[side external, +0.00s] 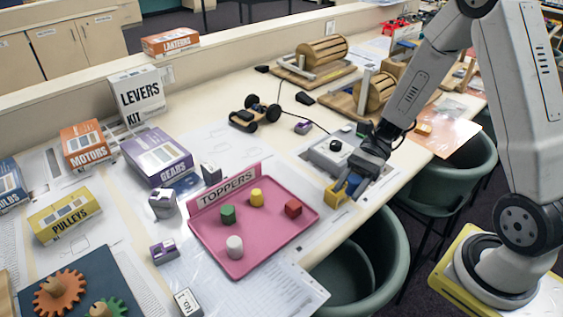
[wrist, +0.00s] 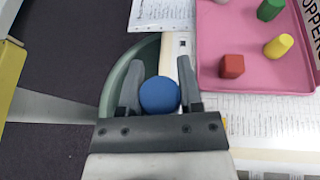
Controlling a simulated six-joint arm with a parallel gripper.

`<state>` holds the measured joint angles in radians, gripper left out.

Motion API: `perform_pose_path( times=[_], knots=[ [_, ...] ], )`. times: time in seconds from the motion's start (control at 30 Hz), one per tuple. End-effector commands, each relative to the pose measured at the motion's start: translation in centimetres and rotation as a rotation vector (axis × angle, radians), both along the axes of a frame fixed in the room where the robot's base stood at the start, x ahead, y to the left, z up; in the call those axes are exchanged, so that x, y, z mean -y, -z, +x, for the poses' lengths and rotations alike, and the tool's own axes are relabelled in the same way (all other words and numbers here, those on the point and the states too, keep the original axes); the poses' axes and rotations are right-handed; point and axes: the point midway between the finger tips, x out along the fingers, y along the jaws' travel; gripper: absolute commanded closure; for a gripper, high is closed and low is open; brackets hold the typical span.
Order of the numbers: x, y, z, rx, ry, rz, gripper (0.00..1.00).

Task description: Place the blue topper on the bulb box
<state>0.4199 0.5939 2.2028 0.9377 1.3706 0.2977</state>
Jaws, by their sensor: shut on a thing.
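My gripper (side external: 362,170) is over the front edge of the table, right of the pink tray. It is shut on the blue topper (wrist: 160,95), which sits between the two fingers in the wrist view. In the side view the blue topper (side external: 354,184) is partly hidden by the gripper. The bulb box (side external: 9,186), a blue and white carton with its label partly cut off, stands at the far left edge of the side view, well away from my gripper. It is not in the wrist view.
The pink tray (side external: 262,257) holds green, yellow, red and white toppers and has an upright TOPPERS sign (side external: 224,189). Pulleys (side external: 65,214), motors (side external: 87,146), gears (side external: 152,158) and levers (side external: 138,93) boxes stand on the left. A yellow thing (side external: 334,194) is beside the gripper.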

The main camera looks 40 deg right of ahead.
Motion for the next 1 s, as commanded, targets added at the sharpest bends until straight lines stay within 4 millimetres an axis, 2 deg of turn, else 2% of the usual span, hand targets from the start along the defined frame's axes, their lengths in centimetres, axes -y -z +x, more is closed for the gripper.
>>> perform_pose_path(
  times=[0.2,0.4,0.77,1.0],
  knots=[
    [1.4,-1.6,3.4,0.003,0.274,0.000,1.00],
    [2.9,-2.7,5.7,0.002,0.450,0.000,1.00],
    [3.7,-3.1,6.6,0.001,0.524,0.000,1.00],
    [3.7,-1.6,6.6,-0.002,0.522,0.001,1.00]
  ],
)
